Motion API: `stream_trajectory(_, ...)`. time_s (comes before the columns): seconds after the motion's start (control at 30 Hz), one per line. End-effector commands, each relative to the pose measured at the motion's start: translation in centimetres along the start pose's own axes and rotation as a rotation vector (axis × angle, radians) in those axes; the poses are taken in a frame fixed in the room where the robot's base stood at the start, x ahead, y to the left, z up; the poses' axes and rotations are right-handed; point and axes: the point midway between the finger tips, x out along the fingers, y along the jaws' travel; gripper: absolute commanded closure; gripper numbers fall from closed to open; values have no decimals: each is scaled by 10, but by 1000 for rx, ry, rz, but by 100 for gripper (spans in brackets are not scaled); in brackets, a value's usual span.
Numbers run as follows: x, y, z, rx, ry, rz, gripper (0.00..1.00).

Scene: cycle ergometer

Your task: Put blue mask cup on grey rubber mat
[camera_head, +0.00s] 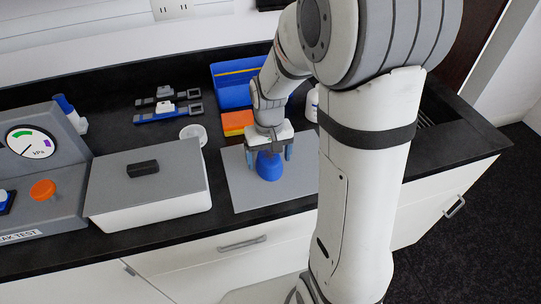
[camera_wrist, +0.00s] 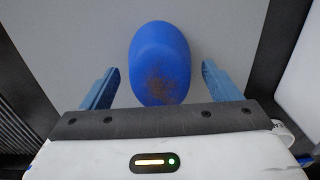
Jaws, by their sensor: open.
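The blue mask cup (camera_head: 269,166) rests on the grey rubber mat (camera_head: 247,195) on the black counter. In the wrist view the cup (camera_wrist: 160,58) is a rounded blue shape with a brownish speckled patch near its lower end. The mat (camera_wrist: 215,25) shows around it. My gripper (camera_head: 271,156) is above the cup, pointing down. Its blue fingers (camera_wrist: 164,85) stand apart on either side of the cup, with a visible gap on both sides. My arm hides the right part of the mat in the head view.
A white box with grey lid (camera_head: 147,187) stands left of the mat, beside a grey gauge unit (camera_head: 40,165). Behind are a blue bin (camera_head: 232,88), an orange block (camera_head: 237,122), a small clear cup (camera_head: 193,133) and strapped devices (camera_head: 168,112). The mat's front strip is clear.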

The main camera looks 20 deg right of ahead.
Motion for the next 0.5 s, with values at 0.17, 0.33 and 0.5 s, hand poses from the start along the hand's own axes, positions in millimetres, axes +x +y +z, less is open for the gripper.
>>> stream_trajectory(0.17, -30, 0, -1, 1, 8, 0, 17)
stream_trajectory(0.33, -68, 0, -1, 1, 8, 0, 17)
stream_trajectory(0.5, -99, 0, -1, 1, 6, 0, 17)
